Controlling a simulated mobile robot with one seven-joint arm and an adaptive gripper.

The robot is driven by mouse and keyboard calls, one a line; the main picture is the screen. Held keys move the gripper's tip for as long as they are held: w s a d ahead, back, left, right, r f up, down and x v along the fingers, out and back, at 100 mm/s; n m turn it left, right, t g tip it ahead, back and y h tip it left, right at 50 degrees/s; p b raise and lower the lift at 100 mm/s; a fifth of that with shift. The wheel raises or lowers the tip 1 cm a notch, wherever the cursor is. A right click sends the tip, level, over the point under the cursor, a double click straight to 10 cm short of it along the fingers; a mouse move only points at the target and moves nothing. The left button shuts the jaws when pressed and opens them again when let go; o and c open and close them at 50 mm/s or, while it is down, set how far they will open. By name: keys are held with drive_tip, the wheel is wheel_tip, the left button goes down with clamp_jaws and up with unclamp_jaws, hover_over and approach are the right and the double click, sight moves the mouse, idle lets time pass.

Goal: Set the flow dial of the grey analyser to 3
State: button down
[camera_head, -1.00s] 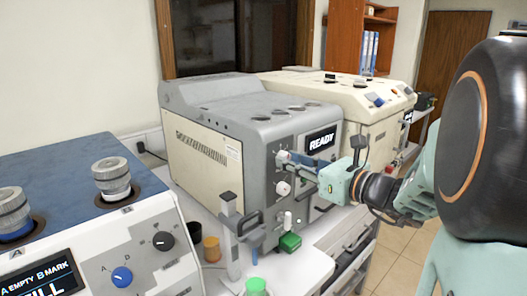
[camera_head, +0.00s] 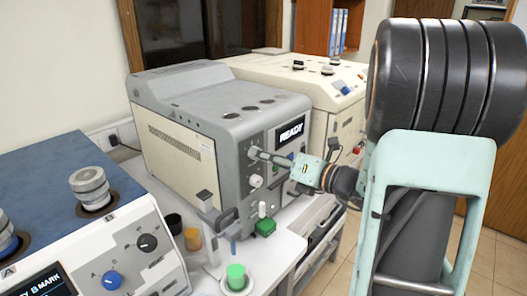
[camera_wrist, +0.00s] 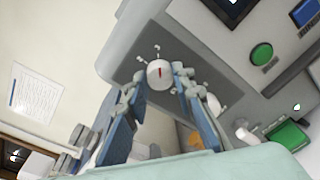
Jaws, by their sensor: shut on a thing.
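The grey analyser (camera_head: 190,110) stands on the white bench in the head view, its lit screen reading READY (camera_head: 290,132). My gripper (camera_head: 255,153) is at the upper knob on its front panel. In the wrist view the round white dial (camera_wrist: 158,73) with a red mark sits between the fingertips of my gripper (camera_wrist: 160,82), which is shut on it. Small marks surround the dial, but their numbers are too small to read. In the head view my fingers mostly hide this dial. A second white knob (camera_head: 256,181) sits below it.
A blue-topped machine (camera_head: 60,190) stands at the front left and a cream machine (camera_head: 310,85) behind right. A green button (camera_wrist: 262,54) is near the dial.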

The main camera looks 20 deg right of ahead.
idle(0.4)
drive_tip(key=c, duration=1.6)
unclamp_jaws()
drive_tip(key=v, duration=1.2)
drive_tip(key=shift+a, duration=0.1)
